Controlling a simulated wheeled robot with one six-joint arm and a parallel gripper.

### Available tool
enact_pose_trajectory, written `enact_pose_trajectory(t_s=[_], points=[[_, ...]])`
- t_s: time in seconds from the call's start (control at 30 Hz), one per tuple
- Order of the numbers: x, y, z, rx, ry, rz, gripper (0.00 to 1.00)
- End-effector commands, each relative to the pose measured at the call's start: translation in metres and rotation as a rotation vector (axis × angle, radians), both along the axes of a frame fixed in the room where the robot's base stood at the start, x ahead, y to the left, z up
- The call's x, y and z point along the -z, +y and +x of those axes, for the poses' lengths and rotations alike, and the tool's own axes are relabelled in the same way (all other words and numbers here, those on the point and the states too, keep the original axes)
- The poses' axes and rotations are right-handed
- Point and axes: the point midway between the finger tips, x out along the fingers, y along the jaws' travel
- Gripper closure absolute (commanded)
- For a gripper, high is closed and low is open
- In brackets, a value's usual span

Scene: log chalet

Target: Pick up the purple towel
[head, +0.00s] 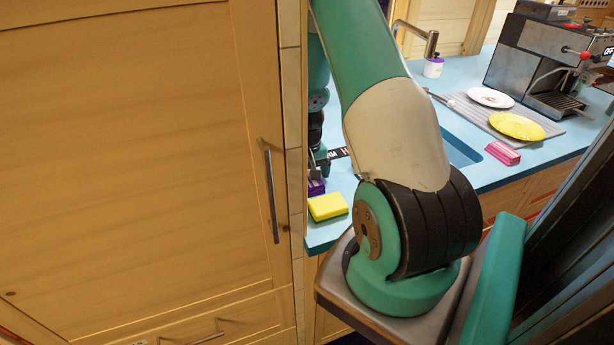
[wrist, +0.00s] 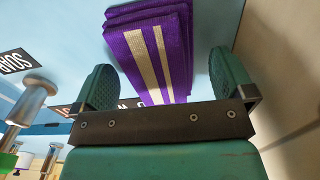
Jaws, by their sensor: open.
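The purple towel (wrist: 184,48) is folded in layers with two cream stripes. In the wrist view it lies between the two green fingers of my gripper (wrist: 163,78), with a gap visible on each side. My gripper is open and holds nothing. In the head view only a small purple piece of the towel (head: 316,188) shows at the counter's left end, just below my gripper (head: 317,173). The tall cabinet and my arm hide most of this area in the head view.
A tall wooden cabinet (head: 140,150) stands close on the left. On the blue counter (head: 478,174) are a yellow sponge (head: 328,207) near the towel, a pink block (head: 502,153), a yellow plate (head: 517,126), a white plate (head: 491,97) and a coffee machine (head: 535,62).

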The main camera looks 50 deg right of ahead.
Motion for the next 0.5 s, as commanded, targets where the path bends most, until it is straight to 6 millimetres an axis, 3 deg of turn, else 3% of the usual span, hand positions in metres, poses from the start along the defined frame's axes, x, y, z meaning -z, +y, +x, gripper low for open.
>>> enact_pose_trajectory(t_s=[0.3, 0.37, 0.5], points=[[0.0075, 0.0001, 0.0000, 0.000, 0.000, 0.000, 0.00], [0.0074, 0.0001, 0.0000, 0.000, 0.000, 0.000, 0.11], [0.0072, 0.0001, 0.0000, 0.000, -0.001, -0.001, 0.44]])
